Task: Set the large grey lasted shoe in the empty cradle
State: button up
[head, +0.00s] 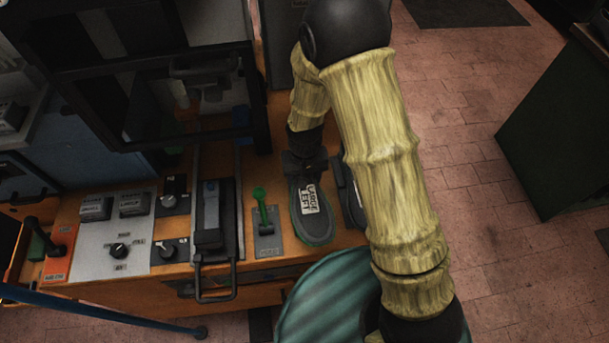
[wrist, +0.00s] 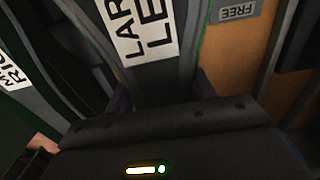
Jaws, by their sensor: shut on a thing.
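The large grey lasted shoe (head: 314,225) has a white label with large lettering. It stands on the orange bench, or just above it; I cannot tell which. My gripper (head: 305,163) is shut on its upper end, and the wrist view shows the shoe (wrist: 148,75) close up, its label partly reading "LAR" and "LE". A second dark shoe (head: 351,197) is just to the right, partly hidden by my arm; it also shows in the wrist view (wrist: 45,60) with another label. A dark slide (head: 228,215) with a handle is left of the held shoe; I cannot tell whether it holds the empty cradle.
A green lever (head: 262,205) stands between the slide and the held shoe. A black-framed press (head: 165,100) rises behind the bench. Knobs and labelled blocks sit on a grey control panel (head: 103,235) at left. A ribbed green round thing (head: 322,300) is in front of the bench.

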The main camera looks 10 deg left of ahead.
jog(key=shift+f+b, duration=0.35)
jog(key=shift+f, duration=0.15)
dwell(0.4)
jog(key=o, duration=1.3)
jog(key=shift+c, duration=0.2)
notch_tip(320, 180, up, 17)
jog(key=b, duration=0.2)
jog(key=shift+r, duration=0.2)
jog(key=s+d+m+t, duration=0.1)
jog(key=s+d, duration=0.2)
jog(key=d, duration=0.7)
jog(key=s+d+m+t, duration=0.1)
jog(key=s+d+m, duration=0.1)
jog(key=d, duration=0.8)
jog(key=shift+s+f+t, duration=0.3)
jog(key=shift+s, duration=0.55)
